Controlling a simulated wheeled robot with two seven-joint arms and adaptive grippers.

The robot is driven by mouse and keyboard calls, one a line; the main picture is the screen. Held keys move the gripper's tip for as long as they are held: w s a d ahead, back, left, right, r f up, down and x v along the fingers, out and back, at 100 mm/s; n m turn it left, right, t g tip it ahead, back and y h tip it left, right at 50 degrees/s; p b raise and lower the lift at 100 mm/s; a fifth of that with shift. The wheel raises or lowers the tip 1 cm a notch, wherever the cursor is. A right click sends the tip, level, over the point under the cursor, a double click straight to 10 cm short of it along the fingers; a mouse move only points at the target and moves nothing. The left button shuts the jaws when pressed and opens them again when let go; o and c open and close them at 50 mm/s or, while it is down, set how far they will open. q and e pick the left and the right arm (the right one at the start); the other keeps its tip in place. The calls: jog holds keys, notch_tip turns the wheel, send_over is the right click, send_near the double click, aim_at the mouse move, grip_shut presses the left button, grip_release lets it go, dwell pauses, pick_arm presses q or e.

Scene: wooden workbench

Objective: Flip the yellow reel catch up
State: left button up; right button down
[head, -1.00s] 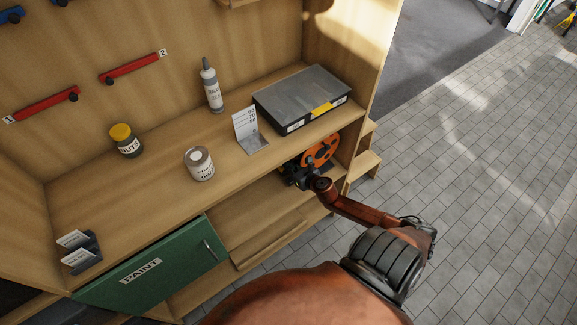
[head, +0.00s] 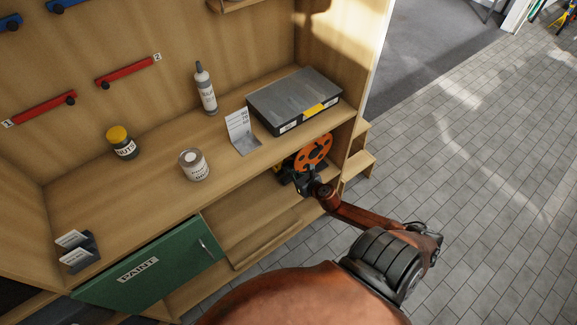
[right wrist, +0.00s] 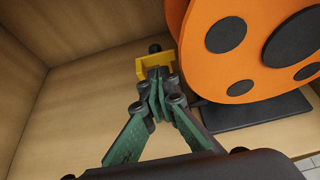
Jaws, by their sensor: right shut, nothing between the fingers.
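The orange reel (head: 316,149) stands on the lower shelf under the bench top, at its right end. It also fills the upper right of the right wrist view (right wrist: 212,72). The yellow reel catch (right wrist: 146,68), a small bracket with a dark knob behind it, is just left of the reel. My right gripper (right wrist: 158,78) is shut and empty, its fingertips right at the catch's near side; whether they touch is unclear. In the head view my right gripper (head: 299,180) is in front of the reel and mostly hides the catch. My left gripper is out of view.
Above the reel, a grey case (head: 290,96) with a yellow latch sits near the bench top's edge (head: 262,158). A card stand (head: 241,136), a can (head: 193,165) and a bottle (head: 206,92) are farther left. The lower shelf is bare left of the reel.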

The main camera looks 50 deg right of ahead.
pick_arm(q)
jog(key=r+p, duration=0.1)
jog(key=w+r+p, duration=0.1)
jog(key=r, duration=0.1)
pick_arm(e)
jog(key=s+a+r, duration=0.1)
jog(key=s+r, duration=0.5)
jog(key=shift+s+a+r, duration=0.2)
jog(key=shift+a, duration=0.05)
jog(key=s+d+f+m+g, duration=0.1)
jog(key=s+f+m+g, duration=0.1)
jog(key=s+f+m, duration=0.6)
jog(key=s+f+m+g, duration=0.2)
jog(key=s+f+m, duration=0.15)
jog(key=f, duration=0.75)
jog(key=s+d+f+m+g, duration=0.1)
jog(key=s+f+m+g, duration=0.1)
jog(key=s+f+m, duration=0.6)
jog(key=s+a+f+m+g+y, duration=0.2)
jog(key=s+a+f+m+g, duration=0.3)
jog(key=s+a+f+m, duration=0.7)
jog(key=s+a+f, duration=0.8)
jog(key=s+a, duration=0.1)
jog(key=s, duration=0.2)
jog(key=shift+s+a+f+g+y, duration=0.2)
jog(key=shift+a+f+g+y, duration=0.1)
jog(key=shift+a+g, duration=0.1)
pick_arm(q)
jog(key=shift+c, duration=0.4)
